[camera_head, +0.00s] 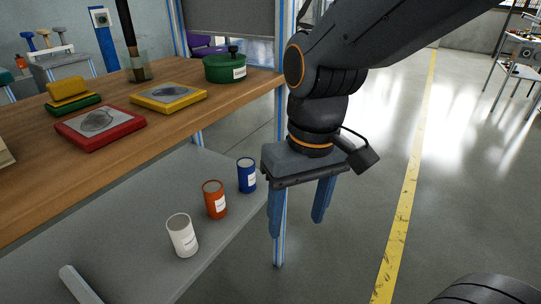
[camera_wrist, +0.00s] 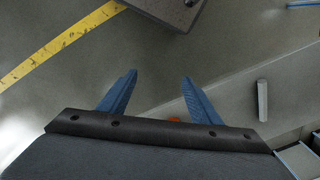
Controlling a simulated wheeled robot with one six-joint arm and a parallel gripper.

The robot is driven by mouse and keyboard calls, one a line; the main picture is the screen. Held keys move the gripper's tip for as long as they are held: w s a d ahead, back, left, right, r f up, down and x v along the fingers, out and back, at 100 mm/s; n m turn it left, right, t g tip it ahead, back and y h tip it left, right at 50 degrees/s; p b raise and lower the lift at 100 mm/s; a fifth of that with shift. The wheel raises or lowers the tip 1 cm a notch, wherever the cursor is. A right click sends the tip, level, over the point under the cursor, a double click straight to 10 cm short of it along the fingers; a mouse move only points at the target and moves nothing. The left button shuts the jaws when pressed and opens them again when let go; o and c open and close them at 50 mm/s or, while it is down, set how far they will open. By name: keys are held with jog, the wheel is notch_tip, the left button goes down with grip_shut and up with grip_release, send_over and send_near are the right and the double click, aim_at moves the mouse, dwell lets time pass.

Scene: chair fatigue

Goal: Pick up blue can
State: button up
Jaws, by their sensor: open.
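The blue can (camera_head: 246,175) stands upright on the grey lower shelf (camera_head: 130,215), near its right end, with a white label on its side. My gripper (camera_head: 296,228) points down with its two blue fingers apart and nothing between them. In the head view it hangs to the right of the blue can, by the shelf's end post, apart from the can. The fingers also show in the wrist view (camera_wrist: 159,78). I cannot make out the blue can in the wrist view.
An orange can (camera_head: 215,200) and a white can (camera_head: 182,236) stand in a row with the blue one. The wooden upper shelf (camera_head: 150,125) overhangs the lower one and holds a green pot (camera_head: 224,68) and coloured blocks. A blue-white post (camera_head: 281,215) stands beside my gripper. Open floor lies right.

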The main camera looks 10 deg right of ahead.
jog(key=shift+o, duration=0.4)
jog(key=w+a+f+t+p, duration=0.1)
jog(key=w+a, duration=0.1)
jog(key=w, duration=0.5)
jog(key=w+a+f+t+p, duration=0.1)
jog(key=w+f+p, duration=0.1)
jog(key=w, duration=0.6)
jog(key=shift+a+f+t+p, duration=0.3)
jog(key=shift+a+t, duration=0.05)
jog(key=shift+t, duration=0.05)
jog(key=t+y+p, duration=0.1)
jog(key=t+p, duration=0.2)
send_near(247, 178)
jog(key=x, duration=0.5)
jog(key=shift+w+d+r, duration=0.15)
jog(key=shift+w+d, duration=0.2)
jog(key=shift+w, duration=0.05)
jog(key=b+x, duration=0.1)
jog(key=x, duration=0.7)
jog(key=shift+w+a, duration=0.2)
jog(key=shift+w, duration=0.05)
jog(key=c, duration=1.4)
